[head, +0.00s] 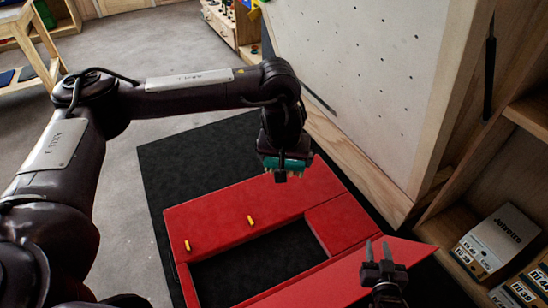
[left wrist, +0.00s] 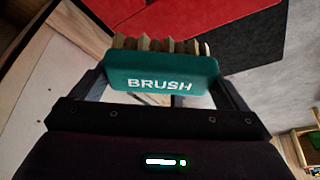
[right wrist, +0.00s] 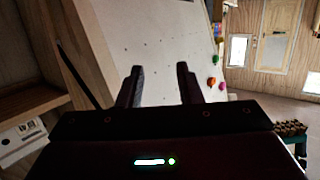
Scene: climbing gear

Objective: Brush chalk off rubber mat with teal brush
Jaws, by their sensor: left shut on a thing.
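The teal brush (left wrist: 160,77), marked BRUSH, is between the fingers of my left gripper (left wrist: 165,85), which is shut on it. Its pale bristles face away from the wrist. In the head view the brush (head: 290,163) is held above the red frame's far edge. A teal item with bristles, seemingly the same brush, shows at the right wrist view's right edge (right wrist: 292,130). The black mat (head: 185,150) lies on the floor under the red frame; I cannot make out chalk on it. My right gripper (head: 378,250) is open and empty over the frame's right side.
A red padded frame (head: 225,207) with a rectangular opening lies on the mat, with two yellow pegs (head: 251,220) on it. A pale climbing board (head: 360,70) stands behind. A wooden shelf (head: 470,225) with boxes (head: 497,240) is at the right.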

